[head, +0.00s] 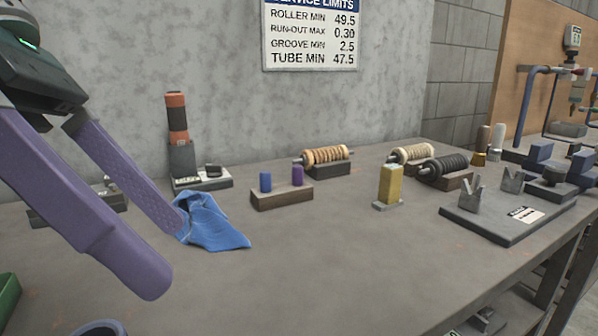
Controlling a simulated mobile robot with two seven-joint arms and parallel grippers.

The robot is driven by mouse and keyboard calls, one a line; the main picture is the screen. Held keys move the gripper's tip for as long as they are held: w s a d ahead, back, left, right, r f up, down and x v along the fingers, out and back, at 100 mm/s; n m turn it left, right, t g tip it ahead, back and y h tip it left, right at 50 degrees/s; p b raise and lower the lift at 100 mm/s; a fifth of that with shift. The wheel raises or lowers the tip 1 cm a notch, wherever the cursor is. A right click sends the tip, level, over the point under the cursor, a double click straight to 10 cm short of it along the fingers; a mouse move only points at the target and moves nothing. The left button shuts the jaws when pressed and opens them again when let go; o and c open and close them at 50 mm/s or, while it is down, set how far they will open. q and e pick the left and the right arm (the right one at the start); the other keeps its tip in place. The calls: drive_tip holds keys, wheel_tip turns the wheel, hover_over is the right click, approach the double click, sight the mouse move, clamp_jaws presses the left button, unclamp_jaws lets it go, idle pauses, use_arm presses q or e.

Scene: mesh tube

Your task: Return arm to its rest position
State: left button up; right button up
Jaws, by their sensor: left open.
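My left gripper (160,252) comes in from the upper left, with two long purple fingers pointing down and to the right over the table. The fingers stand apart with nothing held between them. The tip of the far finger overlaps a crumpled blue cloth (215,228) in the picture; I cannot tell whether they touch. My right arm and gripper are not in view.
The grey table (330,265) has clear room in its middle and front. Behind stand an orange-and-black cylinder (177,118), a wooden block (282,197) with blue and purple pegs, ribbed rollers (326,156), a yellow block (390,185) and a V-block plate (490,222).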

use_arm(q)
drive_tip(key=s+d+r+n+h+p, duration=0.2)
drive_tip(key=s+d+r+h+p, duration=0.1)
drive_tip(key=d+r+h, duration=0.65)
drive_tip(key=w+a+r+n+t+h+p, duration=0.1)
drive_tip(key=w+r+n+t+h+p, duration=0.15)
drive_tip(key=r+n+t, duration=0.45)
drive_tip(key=w+a+r+n+t+h+p, duration=0.1)
drive_tip(key=w+r+n+t+p, duration=0.1)
drive_tip(key=w+r+n+t, duration=0.4)
drive_tip(key=w+a+n+t+y+p, duration=0.3)
drive_tip(key=a+n+t+y, duration=0.5)
drive_tip(key=n+y, duration=0.85)
drive_tip(key=s+a+f+n+g+y+p, duration=0.35)
drive_tip(key=a+f+n+g, duration=0.35)
drive_tip(key=f+n, duration=0.45)
drive_tip(key=s+f+n+g+p, duration=0.2)
drive_tip(key=s+f+g, duration=0.4)
drive_tip(key=s, duration=0.4)
drive_tip(key=s+f+n+g+p, duration=0.1)
drive_tip(key=s+f+n+g, duration=0.1)
drive_tip(key=s+f+g, duration=0.6)
wheel_tip(320, 180, up, 39)
drive_tip(key=t+p, duration=0.3)
drive_tip(key=p, duration=3.4)
drive_tip(key=shift+s+d, duration=0.15)
drive_tip(key=shift+s, duration=0.25)
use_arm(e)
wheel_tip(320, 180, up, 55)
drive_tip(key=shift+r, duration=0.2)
